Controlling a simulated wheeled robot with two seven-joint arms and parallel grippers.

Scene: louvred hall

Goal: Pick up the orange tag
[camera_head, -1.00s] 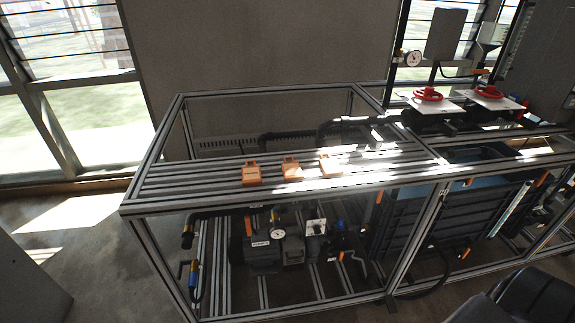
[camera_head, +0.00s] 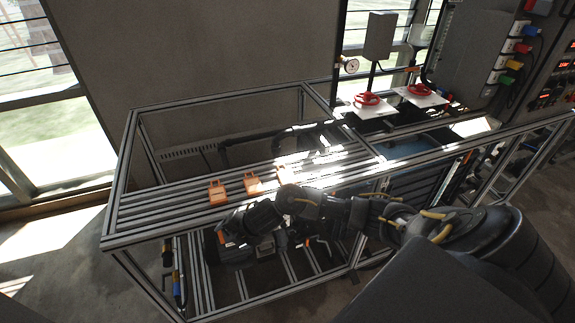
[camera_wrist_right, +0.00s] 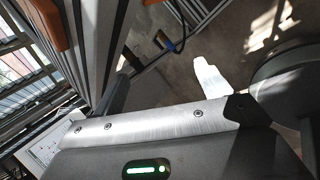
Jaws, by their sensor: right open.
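Three orange tags lie in a row on the slatted metal rails of the frame in the head view: a left one (camera_head: 216,192), a middle one (camera_head: 252,184) and a right one (camera_head: 281,173). In the right wrist view my right gripper (camera_wrist_right: 163,86) is open and empty, with one dark and one sunlit finger. An orange piece (camera_wrist_right: 48,24) shows at the upper left there. My left gripper is out of view.
The aluminium frame (camera_head: 165,232) has upright posts and top bars around the rails. Pumps and pipes sit below. Two red handwheels (camera_head: 367,98) on white plates and a pressure gauge (camera_head: 351,65) are behind to the right. A control panel stands far right.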

